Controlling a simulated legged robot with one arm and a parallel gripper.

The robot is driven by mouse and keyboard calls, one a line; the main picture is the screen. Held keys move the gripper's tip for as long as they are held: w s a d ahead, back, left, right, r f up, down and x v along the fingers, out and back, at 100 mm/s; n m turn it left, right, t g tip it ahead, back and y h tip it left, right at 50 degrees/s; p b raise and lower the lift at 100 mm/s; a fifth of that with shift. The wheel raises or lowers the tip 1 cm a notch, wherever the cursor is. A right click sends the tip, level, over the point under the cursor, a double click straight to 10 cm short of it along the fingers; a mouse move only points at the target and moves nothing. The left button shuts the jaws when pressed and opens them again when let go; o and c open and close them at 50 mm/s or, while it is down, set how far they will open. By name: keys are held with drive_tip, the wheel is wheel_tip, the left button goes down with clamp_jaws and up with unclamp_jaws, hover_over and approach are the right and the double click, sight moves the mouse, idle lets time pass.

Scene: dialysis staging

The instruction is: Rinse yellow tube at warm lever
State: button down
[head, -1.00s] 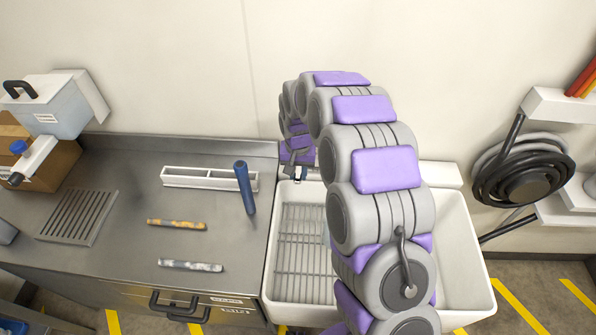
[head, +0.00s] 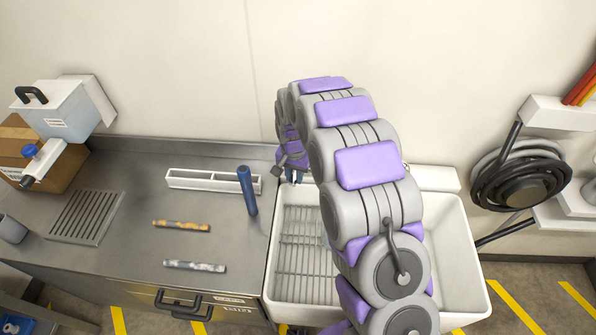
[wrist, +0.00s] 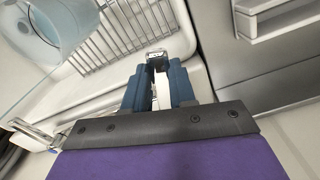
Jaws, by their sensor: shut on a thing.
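The yellow tube (head: 181,226) lies flat on the steel counter left of the sink, mottled yellow-brown. My gripper (head: 293,178) is at the back left corner of the white sink (head: 455,235), away from the tube. In the wrist view my gripper (wrist: 158,75) has its two blue fingers close around a small metal piece (wrist: 157,56), which looks like a tap lever. Which lever it is cannot be read. Chrome tap parts (wrist: 32,132) show at the lower left of the wrist view. My arm hides much of the sink and the wall behind it.
A grey tube (head: 195,266) lies in front of the yellow one. A dark blue tube (head: 247,190) leans upright at the white rack (head: 190,181). A wire grid (head: 297,250) lies in the sink. A pale blue round vessel (wrist: 58,22) shows in the wrist view.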

drive_tip(key=c, duration=0.9)
unclamp_jaws()
drive_tip(key=shift+a, duration=0.15)
drive_tip(key=shift+r, duration=0.1)
wheel_tip(320, 180, up, 17)
drive_tip(key=p, duration=0.3)
drive_tip(key=shift+w, duration=0.1)
